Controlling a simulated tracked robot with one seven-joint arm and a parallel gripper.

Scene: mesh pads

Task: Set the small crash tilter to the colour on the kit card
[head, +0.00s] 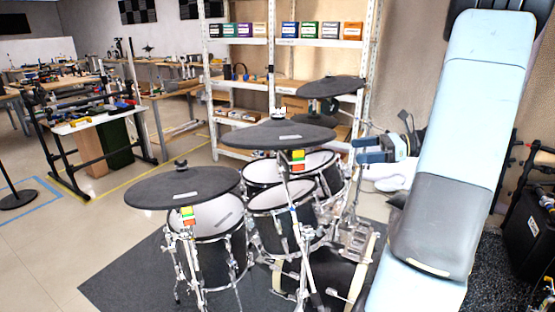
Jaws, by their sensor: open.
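Three dark cymbals stand over the drum kit: a left one (160,192), a middle one (265,136) and a back right one (335,87). I cannot tell for sure which is the small crash. A tilter with coloured bands (188,216) shows under the left cymbal, with green, orange and red. Another banded tilter (297,160) shows under the middle cymbal, with similar colours. Their settings are too small to read. I cannot make out the kit card. My gripper (357,150) is open, pointing left, right of the middle cymbal and apparently touching nothing.
Several mesh drums (282,197) and chrome stands crowd the dark mat (120,280). A white shelf rack (300,42) with coloured boxes stands behind. Workbenches (95,118) stand at the left. The floor left of the mat is open. A black case (530,220) is at right.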

